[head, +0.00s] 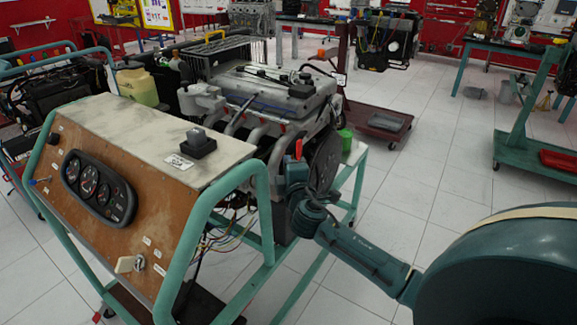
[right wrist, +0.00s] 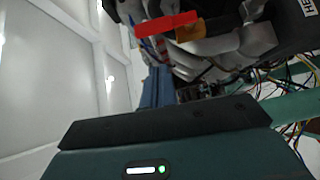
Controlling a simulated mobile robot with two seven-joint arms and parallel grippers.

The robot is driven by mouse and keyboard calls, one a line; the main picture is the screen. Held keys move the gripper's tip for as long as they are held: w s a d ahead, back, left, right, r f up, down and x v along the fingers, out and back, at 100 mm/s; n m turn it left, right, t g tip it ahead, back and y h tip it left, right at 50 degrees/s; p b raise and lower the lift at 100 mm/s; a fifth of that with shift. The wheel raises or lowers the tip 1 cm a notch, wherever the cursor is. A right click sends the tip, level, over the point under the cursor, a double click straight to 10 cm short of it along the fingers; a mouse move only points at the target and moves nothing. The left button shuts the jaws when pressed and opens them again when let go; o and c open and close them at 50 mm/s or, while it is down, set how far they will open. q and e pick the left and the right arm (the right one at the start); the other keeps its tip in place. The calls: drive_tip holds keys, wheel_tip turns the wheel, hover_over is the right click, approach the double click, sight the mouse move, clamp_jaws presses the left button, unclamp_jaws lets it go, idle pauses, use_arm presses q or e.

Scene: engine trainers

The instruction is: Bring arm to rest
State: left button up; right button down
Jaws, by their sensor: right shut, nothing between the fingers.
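My right arm (head: 360,252) comes in from the lower right and reaches to the side of the engine (head: 270,92). My right gripper (head: 297,172) is at its end, close beside the engine's front, shut and empty. Its fingertips are hard to make out. In the right wrist view the gripper's dark edge (right wrist: 165,125) fills the lower part. A red piece (right wrist: 167,24) shows beyond it among engine parts; a red piece (head: 298,148) also shows just above the gripper in the head view. My left gripper is not in view.
The trainer's teal tube frame (head: 262,185) and instrument panel (head: 98,188) stand left of my arm. Loose wires (head: 228,235) hang under the engine. A teal stand (head: 530,150) and a low trolley (head: 380,122) are farther back. White tiled floor is free behind my arm.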

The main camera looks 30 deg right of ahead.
drive_tip(key=b+v, duration=0.1)
drive_tip(key=v, duration=0.8)
drive_tip(key=shift+s, duration=0.25)
drive_tip(key=shift+a+f, duration=0.15)
drive_tip(key=s+a+f+m+g+y+p, duration=0.2)
drive_tip(key=s+a+f+m+g+y, duration=0.4)
drive_tip(key=s+a+f, duration=1.2)
drive_tip(key=a+m+y, duration=0.1)
drive_tip(key=m+y, duration=0.3)
drive_tip(key=shift+s+f+p, duration=0.15)
drive_tip(key=shift+f+p, duration=0.2)
drive_tip(key=shift+f, duration=0.05)
